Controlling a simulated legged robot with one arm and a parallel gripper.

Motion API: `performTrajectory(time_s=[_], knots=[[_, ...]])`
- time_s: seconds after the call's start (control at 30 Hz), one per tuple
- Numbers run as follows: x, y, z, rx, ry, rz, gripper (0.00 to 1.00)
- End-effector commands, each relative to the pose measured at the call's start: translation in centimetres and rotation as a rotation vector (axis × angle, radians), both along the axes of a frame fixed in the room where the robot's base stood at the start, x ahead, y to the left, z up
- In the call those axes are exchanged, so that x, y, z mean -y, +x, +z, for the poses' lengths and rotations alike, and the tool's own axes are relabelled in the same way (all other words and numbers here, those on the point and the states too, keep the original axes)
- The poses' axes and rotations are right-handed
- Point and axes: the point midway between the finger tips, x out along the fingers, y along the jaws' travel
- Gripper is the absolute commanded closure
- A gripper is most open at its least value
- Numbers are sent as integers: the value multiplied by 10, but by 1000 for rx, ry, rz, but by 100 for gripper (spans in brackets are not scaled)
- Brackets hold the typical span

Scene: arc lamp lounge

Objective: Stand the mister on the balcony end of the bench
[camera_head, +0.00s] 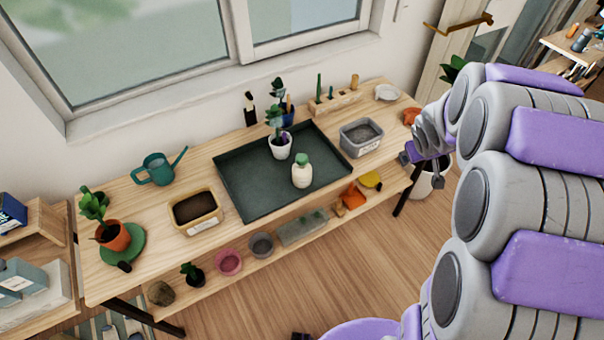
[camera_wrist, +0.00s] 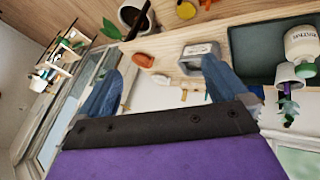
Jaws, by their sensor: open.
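The mister (camera_head: 302,172), a small cream bottle with a green top, stands upright in the dark green tray (camera_head: 235,185) on the wooden bench (camera_head: 145,215). In the wrist view the bottle (camera_wrist: 302,45) is at the upper right, its label partly readable. The bench's right end (camera_head: 400,102) is beside a door with a brass handle. My gripper (camera_head: 424,166) is off that right end, well right of the mister. In the wrist view my gripper (camera_wrist: 163,66) has its two blue fingers wide apart, with nothing between them in its grasp.
A potted plant (camera_head: 281,146) stands just behind the mister. A grey bin (camera_head: 361,137), an orange item (camera_head: 411,116) and a pale dish (camera_head: 387,92) are toward the right end. A watering can (camera_head: 158,168) and a yellow tub (camera_head: 196,211) are on the left. The window is behind.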

Motion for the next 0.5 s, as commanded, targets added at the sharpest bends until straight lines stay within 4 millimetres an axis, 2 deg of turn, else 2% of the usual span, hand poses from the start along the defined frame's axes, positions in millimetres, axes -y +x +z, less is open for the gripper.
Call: performTrajectory(time_s=[0.03, 0.2, 0.4, 0.5], knots=[[3, 17, -13, 20, 0, 34, 0], [1, 73, -47, 122, 15, 176, 0], [-14, 121, -94, 233, 79, 351, 0], [-27, 135, -120, 284, 131, 439, 0]])
